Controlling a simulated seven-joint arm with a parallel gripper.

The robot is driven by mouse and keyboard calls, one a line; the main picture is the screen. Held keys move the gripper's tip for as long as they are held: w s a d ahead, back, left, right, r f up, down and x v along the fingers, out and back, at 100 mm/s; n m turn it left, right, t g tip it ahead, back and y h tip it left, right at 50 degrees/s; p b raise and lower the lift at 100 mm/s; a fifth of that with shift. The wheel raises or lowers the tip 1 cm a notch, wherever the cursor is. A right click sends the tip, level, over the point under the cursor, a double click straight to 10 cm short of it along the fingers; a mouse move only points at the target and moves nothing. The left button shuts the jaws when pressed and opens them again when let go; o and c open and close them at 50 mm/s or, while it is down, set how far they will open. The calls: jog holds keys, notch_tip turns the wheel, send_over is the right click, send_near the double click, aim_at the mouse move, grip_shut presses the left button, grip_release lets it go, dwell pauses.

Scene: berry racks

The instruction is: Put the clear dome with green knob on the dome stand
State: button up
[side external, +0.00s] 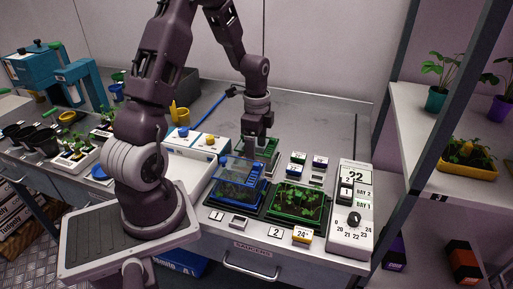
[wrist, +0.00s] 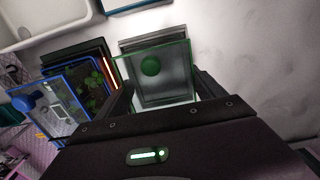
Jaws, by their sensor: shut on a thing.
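The clear dome with green rim and green knob (wrist: 152,68) is between my gripper's fingers in the wrist view. My gripper (side external: 260,143) is shut on it, at the back of the bench behind the trays. In the side view the dome (side external: 268,152) is partly hidden by my gripper. A grey flat frame (wrist: 140,42) shows just past the dome's far edge in the wrist view; it may be the dome stand. I cannot tell whether the dome touches it.
A blue-rimmed clear dome (side external: 240,170) covers the left seedling tray. The green-rimmed tray (side external: 273,213) to its right is uncovered. A dial panel (side external: 350,215) stands at the right, with small labelled blocks (side external: 298,158) nearby. The bench behind is mostly clear.

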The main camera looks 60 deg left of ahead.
aim_at(257, 144)
jog(key=o, duration=1.4)
jog(key=shift+f, duration=0.1)
jog(key=s+d+r+n+t, duration=0.1)
jog(key=d+r, duration=0.2)
jog(key=r, duration=0.5)
jog(key=d+r, duration=0.2)
jog(key=r, duration=0.7)
jog(key=s+d+r+n+t, duration=0.2)
jog(key=s+d+n, duration=0.2)
jog(key=s+d, duration=0.3)
jog(key=s+d+r+n+t, duration=0.2)
jog(key=s+d+r+n, duration=0.1)
jog(key=s+d, duration=0.4)
jog(key=shift+s+d+n+t, duration=0.3)
jog(key=shift+s+d+n, duration=0.05)
jog(key=shift+d+n, duration=0.2)
